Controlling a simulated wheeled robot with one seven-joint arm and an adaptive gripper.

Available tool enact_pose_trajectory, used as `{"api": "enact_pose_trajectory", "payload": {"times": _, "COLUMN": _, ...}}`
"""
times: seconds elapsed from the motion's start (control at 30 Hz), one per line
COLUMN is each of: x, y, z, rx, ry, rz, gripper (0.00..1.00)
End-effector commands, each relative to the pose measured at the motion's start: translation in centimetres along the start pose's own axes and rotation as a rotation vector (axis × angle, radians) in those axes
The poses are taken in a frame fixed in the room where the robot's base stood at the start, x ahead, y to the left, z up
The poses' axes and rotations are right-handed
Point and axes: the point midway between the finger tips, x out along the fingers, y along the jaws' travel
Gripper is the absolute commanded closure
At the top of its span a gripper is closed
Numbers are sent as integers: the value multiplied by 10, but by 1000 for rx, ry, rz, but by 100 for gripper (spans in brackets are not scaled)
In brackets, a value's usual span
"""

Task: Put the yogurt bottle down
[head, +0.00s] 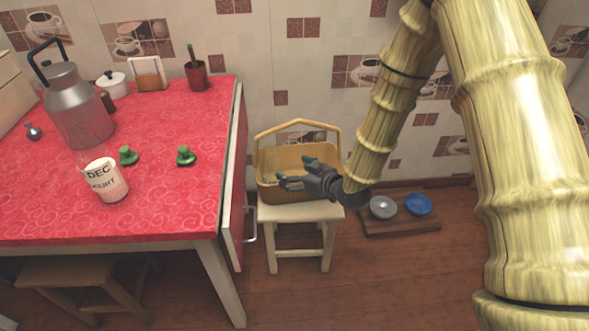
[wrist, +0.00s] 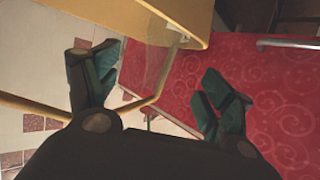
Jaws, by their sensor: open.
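The yogurt bottle (head: 106,181), with a white label reading DEC and yogurt, stands on the red table in the head view, near the table's front. My gripper (head: 284,182) is open, well to the right of the bottle and apart from it. It is at the yellow basket (head: 297,156), which sits on a small stool. In the wrist view my gripper (wrist: 155,92) has its two fingers spread, with no bottle between them. The basket (wrist: 180,18) also shows at the top of that view; the bottle does not.
The red table (head: 180,215) also holds a metal milk can (head: 78,110), two green knobbed items (head: 186,156), a white pot (head: 113,85) and a brown plant pot (head: 197,76). A stool (head: 300,212) bears the basket. Bowls (head: 418,204) sit on a floor board.

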Motion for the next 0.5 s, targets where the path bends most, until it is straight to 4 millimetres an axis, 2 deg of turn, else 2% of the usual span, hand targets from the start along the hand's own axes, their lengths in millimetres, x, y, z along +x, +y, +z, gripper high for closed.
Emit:
{"api": "enact_pose_trajectory", "payload": {"times": 0.23, "x": -3, "y": 0, "z": 0, "rx": 0, "ry": -1, "rz": 0, "gripper": 19}}
{"api": "enact_pose_trajectory", "payload": {"times": 0.3, "x": -4, "y": -1, "z": 8, "rx": 10, "ry": -16, "rz": 4, "gripper": 19}}
{"api": "enact_pose_trajectory", "payload": {"times": 0.37, "x": -8, "y": -3, "z": 25, "rx": 30, "ry": -48, "rz": 13, "gripper": 19}}
{"api": "enact_pose_trajectory", "payload": {"times": 0.47, "x": -22, "y": -9, "z": 73, "rx": 94, "ry": -148, "rz": 44, "gripper": 19}}
{"api": "enact_pose_trajectory", "payload": {"times": 0.5, "x": -31, "y": -13, "z": 99, "rx": 129, "ry": -202, "rz": 62, "gripper": 19}}
